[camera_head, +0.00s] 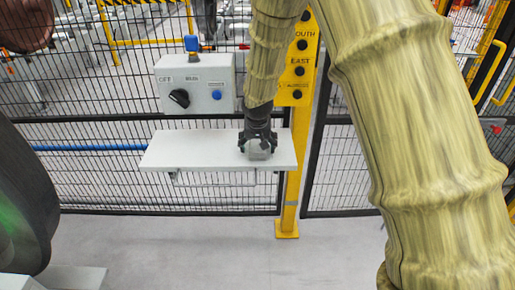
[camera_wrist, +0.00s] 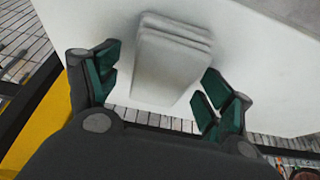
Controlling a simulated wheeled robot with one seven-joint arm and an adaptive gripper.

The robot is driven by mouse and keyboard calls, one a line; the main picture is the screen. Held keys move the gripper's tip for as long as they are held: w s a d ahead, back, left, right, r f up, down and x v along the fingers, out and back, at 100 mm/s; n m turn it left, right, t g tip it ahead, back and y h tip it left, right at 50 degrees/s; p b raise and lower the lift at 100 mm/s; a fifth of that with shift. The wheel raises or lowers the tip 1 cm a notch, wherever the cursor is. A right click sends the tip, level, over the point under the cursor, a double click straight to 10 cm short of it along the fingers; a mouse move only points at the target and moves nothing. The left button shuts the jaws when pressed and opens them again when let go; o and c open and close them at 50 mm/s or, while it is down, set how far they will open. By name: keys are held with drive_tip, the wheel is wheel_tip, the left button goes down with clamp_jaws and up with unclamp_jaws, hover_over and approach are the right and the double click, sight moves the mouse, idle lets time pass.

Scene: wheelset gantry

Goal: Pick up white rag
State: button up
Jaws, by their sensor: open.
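The white rag (camera_wrist: 168,62) is a pale, folded, layered block lying on a white shelf (camera_wrist: 245,45). In the wrist view it sits between and beyond the two green-padded fingers of my open gripper (camera_wrist: 158,90), with a visible gap on both sides. In the head view my gripper (camera_head: 258,145) points down over the right part of the shelf (camera_head: 190,150), with the rag (camera_head: 259,154) between its fingers. Whether the fingers touch the rag is not clear in the head view.
A grey control box (camera_head: 196,83) with a black knob and blue button is mounted left of my gripper. A yellow post (camera_head: 290,190) stands close behind the shelf's right end. Black mesh fence (camera_head: 90,105) runs behind. A dark round wheel (camera_head: 25,210) is at left. Grey floor is clear in front.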

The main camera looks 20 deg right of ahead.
drive_tip(key=shift+f, duration=0.25)
idle(0.4)
drive_tip(key=shift+s, duration=0.1)
drive_tip(key=c, duration=1.1)
